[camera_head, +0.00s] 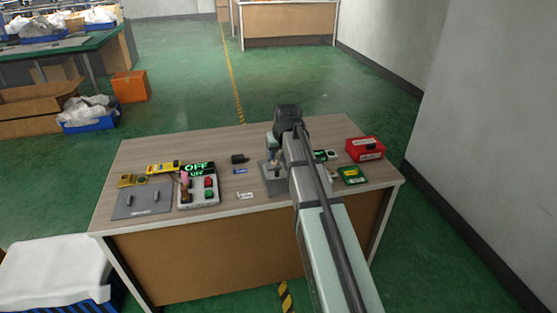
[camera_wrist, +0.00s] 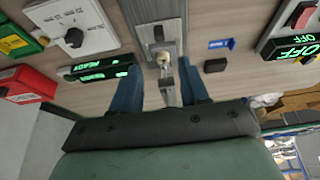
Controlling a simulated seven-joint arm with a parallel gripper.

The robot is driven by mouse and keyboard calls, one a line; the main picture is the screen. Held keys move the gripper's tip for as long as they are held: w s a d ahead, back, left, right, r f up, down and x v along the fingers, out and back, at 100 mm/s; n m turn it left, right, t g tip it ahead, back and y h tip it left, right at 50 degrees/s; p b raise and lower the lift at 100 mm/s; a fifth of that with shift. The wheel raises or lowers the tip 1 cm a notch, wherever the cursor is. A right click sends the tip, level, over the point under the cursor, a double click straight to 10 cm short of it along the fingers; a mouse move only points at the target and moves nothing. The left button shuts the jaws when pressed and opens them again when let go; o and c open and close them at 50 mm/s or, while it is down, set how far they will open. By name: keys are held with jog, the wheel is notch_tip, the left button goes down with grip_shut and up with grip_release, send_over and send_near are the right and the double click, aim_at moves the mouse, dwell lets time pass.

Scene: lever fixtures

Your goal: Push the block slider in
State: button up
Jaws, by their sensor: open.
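The block slider (camera_wrist: 165,60) appears to be the small metal piece on a grey upright fixture plate (camera_wrist: 158,22) in the wrist view. In the head view the grey fixture (camera_head: 266,181) stands at the middle of the table, partly hidden by my arm. My gripper (camera_wrist: 161,82) is open, its two blue fingers apart on either side of the slider in the picture. Nothing is seen held between them. I cannot tell whether a finger touches the slider. In the head view my gripper (camera_head: 273,150) is over the fixture and its fingers are small.
On the table (camera_head: 253,210), a grey panel (camera_head: 143,200) and a button box with an OFF display (camera_head: 198,168) stand left. A red box (camera_head: 365,148) and a green-yellow box (camera_head: 351,175) stand right. A lit READY display (camera_wrist: 95,72) is close by the left finger.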

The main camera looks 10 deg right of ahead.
jog(key=shift+v, duration=1.3)
